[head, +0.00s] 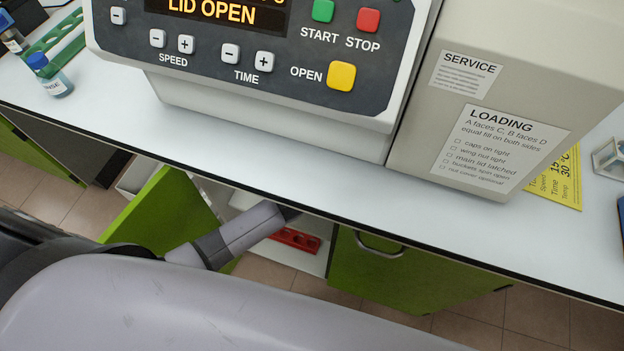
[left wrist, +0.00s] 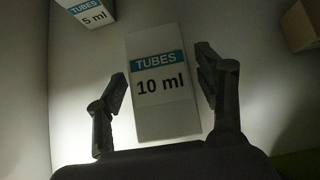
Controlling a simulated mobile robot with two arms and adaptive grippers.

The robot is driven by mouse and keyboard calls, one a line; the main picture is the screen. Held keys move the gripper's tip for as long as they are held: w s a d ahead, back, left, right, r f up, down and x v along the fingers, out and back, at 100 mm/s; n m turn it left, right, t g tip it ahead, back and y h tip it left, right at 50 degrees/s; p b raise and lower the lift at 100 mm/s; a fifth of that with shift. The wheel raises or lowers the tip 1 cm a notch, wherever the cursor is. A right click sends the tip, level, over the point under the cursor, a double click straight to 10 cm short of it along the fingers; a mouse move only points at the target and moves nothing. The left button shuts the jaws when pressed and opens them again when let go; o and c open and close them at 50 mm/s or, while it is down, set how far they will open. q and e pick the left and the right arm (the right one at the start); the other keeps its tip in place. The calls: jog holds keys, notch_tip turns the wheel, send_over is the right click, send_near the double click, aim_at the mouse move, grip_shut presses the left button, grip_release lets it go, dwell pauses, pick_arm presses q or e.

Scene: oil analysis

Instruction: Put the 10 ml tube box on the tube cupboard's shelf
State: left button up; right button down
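The white 10 ml tube box (left wrist: 165,110), with a blue band, stands in the left wrist view on a pale surface inside the dim cupboard. My left gripper (left wrist: 162,88) is open, with one finger on each side of the box and a small gap showing at each side. In the head view my left arm reaches under the bench into the open tube cupboard (head: 312,262); its gripper is hidden there. Whether the box's base rests fully on the shelf is hard to tell. My right gripper is in neither view.
A 5 ml tube box (left wrist: 92,12) stands at upper left, a brown box (left wrist: 300,25) at upper right. The green cupboard door (head: 165,215) hangs open. A red rack (head: 296,238) lies low in the cupboard. A centrifuge (head: 270,95) stands on the bench (head: 330,190) above.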

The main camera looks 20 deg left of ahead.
pick_arm(q)
jog(key=shift+o, duration=0.2)
jog(key=p+v, duration=0.1)
jog(key=v, duration=0.3)
jog(key=shift+s+r, duration=0.2)
jog(key=shift+r, duration=0.2)
jog(key=s, duration=1.2)
jog(key=shift+s+a, duration=0.2)
jog(key=shift+r, duration=0.1)
jog(key=s+a+f+n+g+y, duration=0.1)
jog(key=s+a+f+n+g, duration=0.2)
jog(key=f+n, duration=0.5)
jog(key=s+a+f+n+g, duration=0.1)
jog(key=s+a+f+n, duration=0.3)
jog(key=f+n, duration=0.45)
jog(key=s+f+n+g, duration=0.2)
jog(key=s+f+n, duration=0.4)
jog(key=s+n, duration=0.2)
jog(key=s+f+n+g, duration=0.2)
jog(key=s+f+n, duration=0.5)
jog(key=s, duration=0.6)
jog(key=shift+a+f+n+h, duration=0.3)
jog(key=shift+a+n, duration=0.05)
jog(key=shift+n, duration=0.9)
